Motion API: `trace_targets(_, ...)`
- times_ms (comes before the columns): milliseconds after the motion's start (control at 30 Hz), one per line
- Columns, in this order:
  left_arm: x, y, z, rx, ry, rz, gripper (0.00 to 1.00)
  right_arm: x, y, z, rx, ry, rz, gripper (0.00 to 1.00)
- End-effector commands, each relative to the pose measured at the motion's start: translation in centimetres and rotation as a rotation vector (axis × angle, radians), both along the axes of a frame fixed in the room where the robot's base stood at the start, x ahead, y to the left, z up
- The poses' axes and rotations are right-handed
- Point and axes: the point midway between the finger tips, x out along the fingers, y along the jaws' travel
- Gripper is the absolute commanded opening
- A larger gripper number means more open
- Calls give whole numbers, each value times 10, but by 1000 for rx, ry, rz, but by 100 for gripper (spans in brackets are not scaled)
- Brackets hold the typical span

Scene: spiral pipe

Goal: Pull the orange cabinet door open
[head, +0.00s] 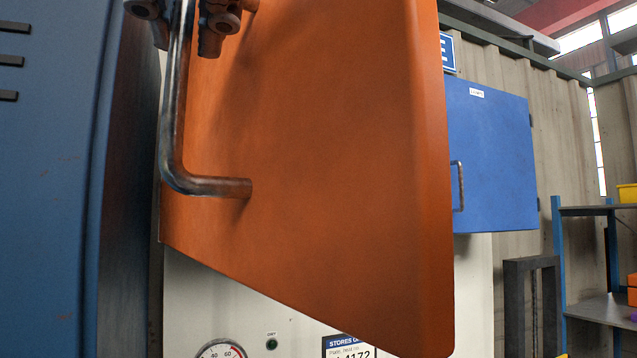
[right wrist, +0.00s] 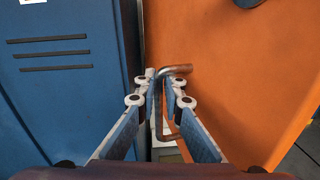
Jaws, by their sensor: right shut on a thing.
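The orange cabinet door (head: 320,150) fills the middle of the head view, its lower edge slanting down to the right across a white front. Its bent metal handle (head: 205,186) is near the door's left edge. My right gripper (head: 183,14) is at the top of the head view, partly cut off, at the handle's upright bar. In the right wrist view my right gripper (right wrist: 163,84) has its fingers on both sides of the handle (right wrist: 174,72), shut on it, in front of the orange door (right wrist: 235,70). My left gripper is not in view.
A blue locker (head: 50,160) with slots stands close on the left. A white panel (head: 215,300) with a gauge and a label is below the door. A blue wall cabinet (head: 495,150) and a shelf rack (head: 595,308) are at the right.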

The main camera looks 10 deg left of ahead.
Motion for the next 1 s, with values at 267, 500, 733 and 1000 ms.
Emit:
trace_targets(267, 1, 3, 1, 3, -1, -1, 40, -13, 22, -13, -54, -45, 17, 14)
trace_targets(500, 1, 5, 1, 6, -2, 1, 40, -13, 22, -13, -54, -45, 16, 14)
trace_targets(733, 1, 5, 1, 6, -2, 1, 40, -29, 9, -11, -46, -40, 12, 14)
trace_targets(1000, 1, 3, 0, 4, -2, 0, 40, -75, -27, -4, -20, -23, 5, 14)
